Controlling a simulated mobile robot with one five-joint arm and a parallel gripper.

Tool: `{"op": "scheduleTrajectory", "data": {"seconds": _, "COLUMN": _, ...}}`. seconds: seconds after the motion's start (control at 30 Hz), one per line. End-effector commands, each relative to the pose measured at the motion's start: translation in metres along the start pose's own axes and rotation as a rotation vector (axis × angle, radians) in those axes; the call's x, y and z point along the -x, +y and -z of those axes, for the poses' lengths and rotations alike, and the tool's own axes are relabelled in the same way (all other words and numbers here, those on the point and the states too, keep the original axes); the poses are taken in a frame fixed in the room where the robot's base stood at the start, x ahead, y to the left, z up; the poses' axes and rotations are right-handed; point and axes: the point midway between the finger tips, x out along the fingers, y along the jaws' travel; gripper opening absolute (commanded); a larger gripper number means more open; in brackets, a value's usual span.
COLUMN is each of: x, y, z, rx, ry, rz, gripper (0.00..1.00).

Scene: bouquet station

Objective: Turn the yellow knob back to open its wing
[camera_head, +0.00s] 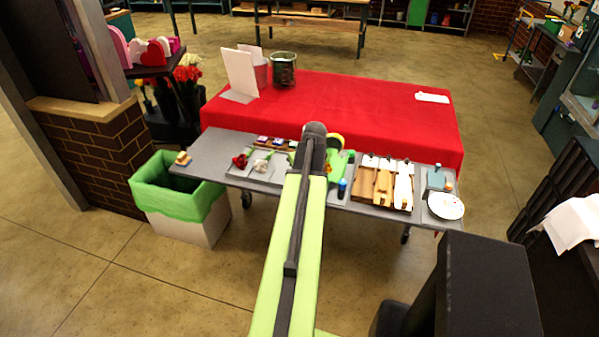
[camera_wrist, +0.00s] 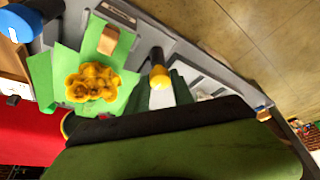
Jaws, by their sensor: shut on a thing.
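The yellow knob (camera_wrist: 159,75), a short upright cylinder with a black end, shows in the middle of the wrist view, beside the grey tray edge. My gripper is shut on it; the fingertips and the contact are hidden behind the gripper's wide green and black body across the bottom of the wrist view. A dark green strip (camera_wrist: 182,88) lies next to the knob. A yellow ruffled flower (camera_wrist: 93,83) lies on bright green wrapping (camera_wrist: 62,60) to the left. In the head view my arm hides the knob, and the green wrapping (camera_head: 338,163) shows beside it.
A blue knob (camera_wrist: 17,24) stands at the wrist view's upper left; it also shows in the head view (camera_head: 342,188). Wooden holders (camera_head: 383,185) and a white plate (camera_head: 446,206) are to the right. Flowers (camera_head: 243,159) lie left. The red-covered table (camera_head: 380,105) behind is mostly clear.

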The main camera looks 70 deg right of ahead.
Motion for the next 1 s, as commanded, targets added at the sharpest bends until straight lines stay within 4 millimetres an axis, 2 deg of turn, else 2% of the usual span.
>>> {"op": "scheduleTrajectory", "data": {"seconds": 0.47, "x": -0.0001, "y": -0.0002, "z": -0.0013, "rx": 0.013, "ry": -0.004, "rz": 0.005, "gripper": 0.0}}
{"op": "scheduleTrajectory", "data": {"seconds": 0.5, "x": -0.0001, "y": -0.0003, "z": -0.0013, "rx": 0.012, "ry": -0.004, "rz": 0.005, "gripper": 0.34}}
{"op": "scheduleTrajectory", "data": {"seconds": 0.63, "x": -0.0002, "y": -0.0003, "z": -0.0009, "rx": 0.012, "ry": -0.003, "rz": 0.005, "gripper": 0.5}}
{"op": "scheduleTrajectory", "data": {"seconds": 1.0, "x": 0.0037, "y": -0.0004, "z": 0.0002, "rx": 0.012, "ry": -0.002, "rz": 0.004, "gripper": 0.5}}
